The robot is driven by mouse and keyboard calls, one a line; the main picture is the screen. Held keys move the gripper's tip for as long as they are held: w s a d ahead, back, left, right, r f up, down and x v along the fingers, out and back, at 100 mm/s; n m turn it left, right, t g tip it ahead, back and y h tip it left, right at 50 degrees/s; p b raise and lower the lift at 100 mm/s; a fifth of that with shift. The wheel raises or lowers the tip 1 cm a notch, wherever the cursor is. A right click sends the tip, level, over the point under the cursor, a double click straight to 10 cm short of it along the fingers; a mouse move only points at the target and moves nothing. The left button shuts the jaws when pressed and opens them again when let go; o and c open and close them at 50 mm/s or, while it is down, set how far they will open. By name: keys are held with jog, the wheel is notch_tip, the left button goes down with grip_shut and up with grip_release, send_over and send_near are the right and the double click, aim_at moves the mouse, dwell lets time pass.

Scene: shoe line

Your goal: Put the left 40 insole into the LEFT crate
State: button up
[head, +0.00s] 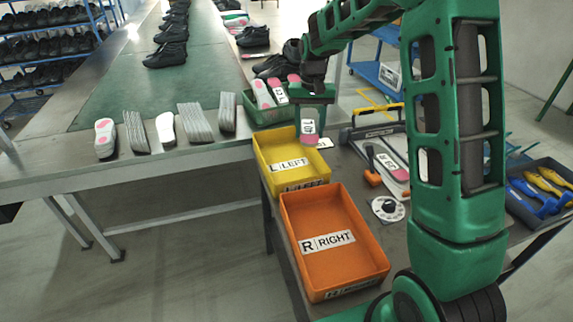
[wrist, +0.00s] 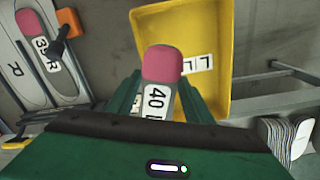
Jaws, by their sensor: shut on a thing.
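My gripper (head: 312,97) is shut on an insole (head: 309,126) with a pink end and a white label. In the wrist view the label on the insole (wrist: 160,75) reads 40 L, and my gripper's fingers (wrist: 157,98) are on both its sides. The yellow crate (head: 262,160) carries an L LEFT label. The insole hangs at its far right corner in the head view. The crate also shows in the wrist view (wrist: 212,30), behind the insole; part of its inside is hidden. How high the insole is above the crate I cannot tell.
The orange RIGHT crate (head: 377,258) stands in front of the yellow one. A green crate (head: 250,112) with insoles stands behind it. An insole in a fixture (head: 390,165), an orange-handled tool (head: 373,178) and a dark tool tray (head: 560,170) lie to the right.

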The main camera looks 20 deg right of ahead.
jog(key=shift+a, duration=0.45)
jog(key=s+a+f+n, duration=0.2)
jog(key=s+a+n, duration=0.1)
jog(key=a, duration=0.3)
send_over(290, 178)
jog(key=shift+n, duration=0.4)
notch_tip(290, 178, down, 6)
jog(key=shift+r, duration=0.25)
jog(key=shift+w+f, duration=0.1)
jog(key=shift+f, duration=2.25)
jog(key=shift+f, duration=0.1)
jog(key=o, duration=1)
jog(key=shift+o, duration=0.2)
notch_tip(290, 178, up, 12)
